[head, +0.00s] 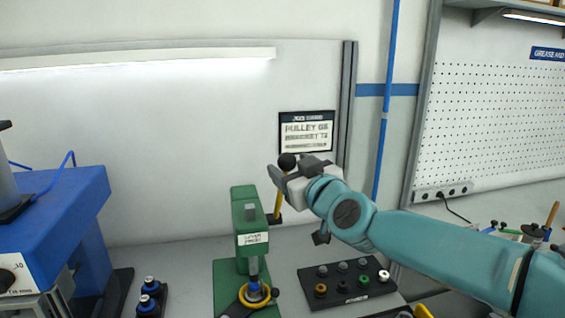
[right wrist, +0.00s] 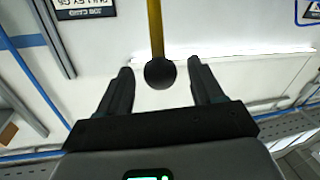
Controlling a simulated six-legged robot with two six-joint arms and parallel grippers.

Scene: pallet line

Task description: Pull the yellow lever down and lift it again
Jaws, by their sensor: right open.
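The yellow lever (head: 278,203) stands up at the right side of the green press (head: 250,222), with a black ball knob (head: 287,162) at its top end. My right gripper (head: 276,172) is at the knob, its arm coming in from the right. In the right wrist view the black knob (right wrist: 160,73) lies between the two open fingers of my right gripper (right wrist: 160,85), with a gap on both sides. The yellow rod (right wrist: 155,28) runs away from the knob there. My left gripper is not in view.
A blue machine (head: 60,215) stands at the left. A black tray (head: 347,284) with several small parts lies right of the press, below my right arm. A sign (head: 307,131) hangs on the wall behind. A pegboard (head: 490,130) is at the right.

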